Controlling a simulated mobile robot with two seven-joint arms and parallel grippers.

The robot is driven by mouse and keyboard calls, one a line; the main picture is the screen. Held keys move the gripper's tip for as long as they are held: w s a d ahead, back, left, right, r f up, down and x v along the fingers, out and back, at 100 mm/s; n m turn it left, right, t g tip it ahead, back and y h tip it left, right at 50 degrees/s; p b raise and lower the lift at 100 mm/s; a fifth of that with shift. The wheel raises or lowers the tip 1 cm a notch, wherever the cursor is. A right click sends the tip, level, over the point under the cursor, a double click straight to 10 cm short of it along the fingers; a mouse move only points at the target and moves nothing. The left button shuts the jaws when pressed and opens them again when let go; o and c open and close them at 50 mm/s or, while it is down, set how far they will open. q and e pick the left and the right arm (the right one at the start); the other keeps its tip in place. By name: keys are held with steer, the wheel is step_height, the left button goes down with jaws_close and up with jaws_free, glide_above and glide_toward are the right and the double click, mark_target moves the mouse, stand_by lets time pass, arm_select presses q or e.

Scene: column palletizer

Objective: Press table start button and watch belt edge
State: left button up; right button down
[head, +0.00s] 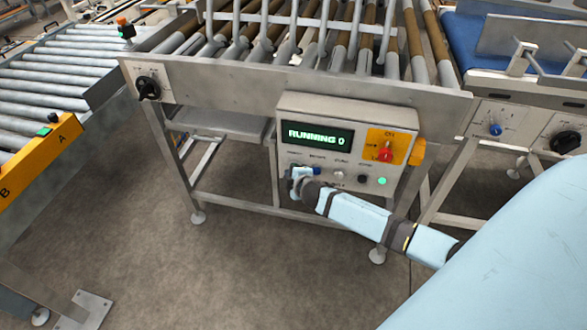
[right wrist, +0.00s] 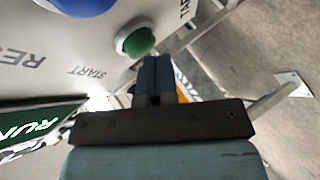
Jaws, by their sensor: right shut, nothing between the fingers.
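The grey control box (head: 325,113) hangs at the front of the roller table and its display (head: 318,136) reads "RUNNING 0". In the right wrist view, a green button (right wrist: 136,41) sits near the START label (right wrist: 87,72). My right gripper (head: 297,177) is shut and empty at the box's lower left, covering part of that face. In the right wrist view its fingertips (right wrist: 155,62) are just below the green button; I cannot tell whether they touch it. A blue belt (head: 462,45) shows at the upper right. My left gripper is not in view.
A red switch (head: 385,154) on an orange plate and a lit green button (head: 382,181) are on the box's right side. A blue button (right wrist: 85,5) is near the green one. A roller conveyor (head: 55,65) stands at left. The floor in front is clear.

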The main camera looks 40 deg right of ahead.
steer(key=shift+s+a, duration=0.35)
steer(key=shift+a, duration=0.05)
steer(key=shift+s+a, duration=0.1)
steer(key=s+a+p, duration=0.1)
steer(key=s+a, duration=0.2)
steer(key=shift+a, duration=0.35)
stand_by(0.5)
